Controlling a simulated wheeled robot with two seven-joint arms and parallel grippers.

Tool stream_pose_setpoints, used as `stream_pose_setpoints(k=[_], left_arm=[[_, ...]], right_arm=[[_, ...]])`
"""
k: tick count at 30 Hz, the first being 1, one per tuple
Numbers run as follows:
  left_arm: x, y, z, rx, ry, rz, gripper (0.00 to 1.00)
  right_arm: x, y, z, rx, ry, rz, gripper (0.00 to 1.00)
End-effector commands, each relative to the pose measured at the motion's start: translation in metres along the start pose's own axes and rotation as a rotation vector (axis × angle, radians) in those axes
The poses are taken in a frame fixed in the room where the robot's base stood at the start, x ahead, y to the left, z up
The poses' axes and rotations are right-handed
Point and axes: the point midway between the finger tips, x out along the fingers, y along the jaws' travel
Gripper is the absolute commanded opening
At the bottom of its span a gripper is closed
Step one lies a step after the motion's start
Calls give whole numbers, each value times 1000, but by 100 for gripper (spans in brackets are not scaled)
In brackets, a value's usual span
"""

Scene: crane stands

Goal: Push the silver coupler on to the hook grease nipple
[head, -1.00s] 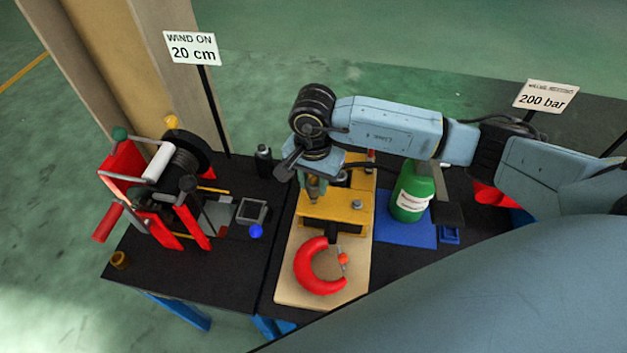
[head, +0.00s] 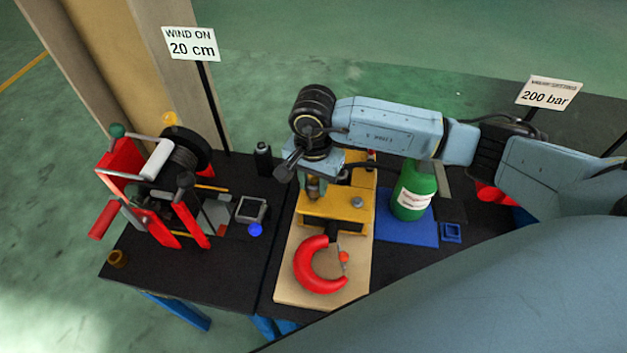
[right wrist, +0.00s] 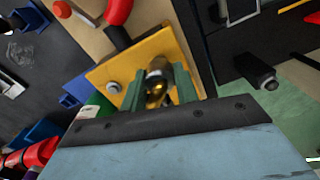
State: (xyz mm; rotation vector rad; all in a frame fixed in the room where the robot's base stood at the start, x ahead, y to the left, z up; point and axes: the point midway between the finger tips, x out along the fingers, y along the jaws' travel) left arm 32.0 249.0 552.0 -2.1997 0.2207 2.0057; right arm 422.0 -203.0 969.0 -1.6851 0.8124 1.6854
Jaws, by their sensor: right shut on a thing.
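My right gripper (head: 315,192) points down at the left part of the yellow hook block (head: 343,208). In the right wrist view its two green fingers (right wrist: 158,92) are shut on the silver coupler (right wrist: 159,68), which has a brass-coloured part towards the wrist. The coupler stands over the yellow block (right wrist: 120,72). The grease nipple is hidden behind the coupler and fingers, so I cannot tell whether the two touch. The red hook (head: 308,268) lies in front of the block on a pale wooden board (head: 290,288). My left gripper is not in view.
A green bottle (head: 414,190) stands on a blue mat (head: 396,232) right of the board. A red winch (head: 122,170) stands at left. A dark bottle (head: 263,158) stands behind the board's left side. Signs reading 20 cm (head: 191,45) and 200 bar (head: 547,93) rise behind.

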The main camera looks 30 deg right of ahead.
Motion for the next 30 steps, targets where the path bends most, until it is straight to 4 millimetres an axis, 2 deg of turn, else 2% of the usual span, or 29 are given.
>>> stream_pose_setpoints(k=[11,12,17,30], left_arm=[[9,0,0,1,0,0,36],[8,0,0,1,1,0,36],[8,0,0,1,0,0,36],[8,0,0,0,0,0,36]], right_arm=[[9,0,0,0,0,-1,5],[8,0,0,0,0,-1,34],[8,0,0,0,0,-1,55],[8,0,0,0,0,0,56]])
